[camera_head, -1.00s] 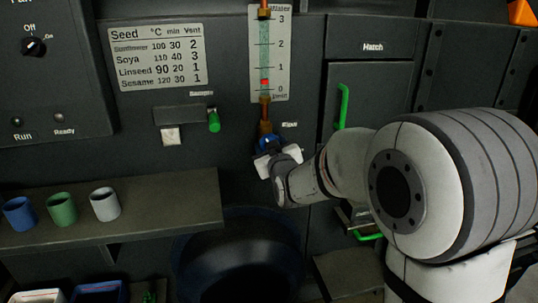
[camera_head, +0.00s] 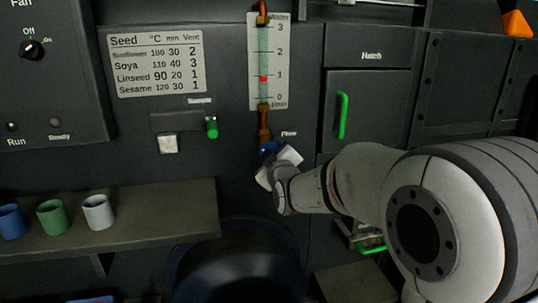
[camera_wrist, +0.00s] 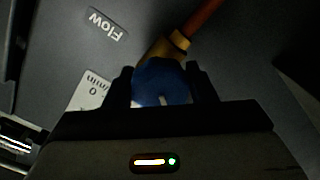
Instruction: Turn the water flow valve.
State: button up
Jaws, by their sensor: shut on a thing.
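The blue flow valve knob (camera_head: 268,149) sits under the water gauge (camera_head: 281,62), beside the "Flow" label. My gripper (camera_head: 278,165) is shut on the knob and tilted in the head view. In the wrist view the knob (camera_wrist: 160,84) sits between the two dark fingers of my gripper (camera_wrist: 161,80), with a brass fitting (camera_wrist: 165,50) just beyond it. The gauge's red float (camera_head: 263,79) stands slightly below the 1 mark. My gripper hides part of the knob.
A seed table sign (camera_head: 156,62) is left of the gauge. A green hatch handle (camera_head: 342,116) is to the right. A shelf (camera_head: 150,215) with blue, green and white cups is at lower left, and a dark round tub (camera_head: 236,262) is below my gripper.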

jog(key=o, duration=1)
jog(key=p+v, duration=0.1)
jog(key=v, duration=0.6)
jog(key=shift+s+d, duration=0.1)
jog(key=shift+s, duration=0.3)
